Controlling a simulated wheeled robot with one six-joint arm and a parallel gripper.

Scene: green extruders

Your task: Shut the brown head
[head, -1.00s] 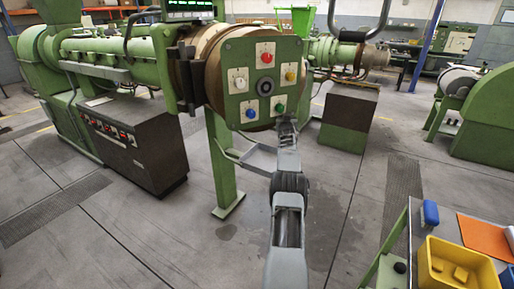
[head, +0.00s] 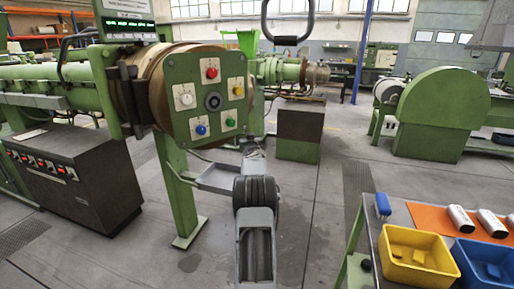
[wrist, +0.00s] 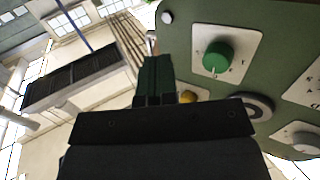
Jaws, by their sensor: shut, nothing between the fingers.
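The brown head (head: 155,85) is a thick round brown body at the end of the green extruder barrel (head: 50,99). It carries a green front plate (head: 212,80) with red, white, yellow, blue and green knobs around a dark centre. A dark hinge bracket (head: 126,100) is on its left side. I cannot tell whether the head sits fully against the barrel. My gripper (head: 252,147) is by the plate's lower right edge. In the wrist view my gripper (wrist: 155,62) is shut and empty, beside the green plate (wrist: 275,65) and its green knob (wrist: 217,56). Contact is unclear.
A green post (head: 177,190) with a small tray (head: 222,180) stands under the head. A dark cabinet (head: 75,180) is at left. A table with a yellow bin (head: 418,256) and a blue bin (head: 490,262) is at lower right. Open floor lies between.

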